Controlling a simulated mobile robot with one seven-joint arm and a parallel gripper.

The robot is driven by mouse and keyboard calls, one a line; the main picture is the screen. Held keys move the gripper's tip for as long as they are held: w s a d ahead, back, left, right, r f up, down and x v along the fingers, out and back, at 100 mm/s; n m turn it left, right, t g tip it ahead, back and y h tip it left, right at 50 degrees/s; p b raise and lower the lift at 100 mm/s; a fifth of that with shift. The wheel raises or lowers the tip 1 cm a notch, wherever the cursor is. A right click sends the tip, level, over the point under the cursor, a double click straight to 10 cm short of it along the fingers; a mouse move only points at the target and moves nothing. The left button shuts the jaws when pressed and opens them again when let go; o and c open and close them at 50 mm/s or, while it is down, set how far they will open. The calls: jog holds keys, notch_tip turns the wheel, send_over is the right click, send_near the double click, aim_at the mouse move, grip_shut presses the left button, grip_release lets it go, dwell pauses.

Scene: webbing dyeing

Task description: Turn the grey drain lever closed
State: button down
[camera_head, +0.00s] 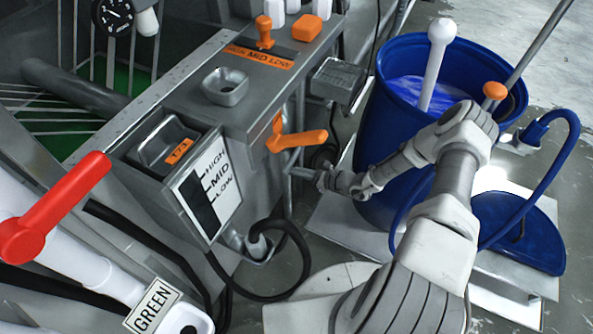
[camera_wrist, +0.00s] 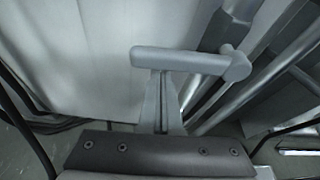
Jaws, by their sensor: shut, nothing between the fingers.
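The grey drain lever (camera_wrist: 185,60) is a rounded bar lying nearly level in the wrist view, with its hub (camera_wrist: 237,66) at the right end. My gripper (camera_wrist: 160,76) is shut and empty. Its fingertips reach the underside of the bar near its left part; I cannot tell if they touch it. In the head view my gripper (camera_head: 316,177) is low beside the grey machine, and a small grey bar (camera_head: 299,172) shows at its tip. The lever is mostly hidden there.
An orange lever (camera_head: 297,140) sticks out of the machine just above my gripper. A blue barrel (camera_head: 390,125) stands close on the right, near my arm. A level gauge panel (camera_head: 207,187) and a black hose (camera_head: 280,275) are to the left. A red lever (camera_head: 55,205) is further left.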

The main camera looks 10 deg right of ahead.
jog(key=shift+r, duration=0.35)
dwell(0.5)
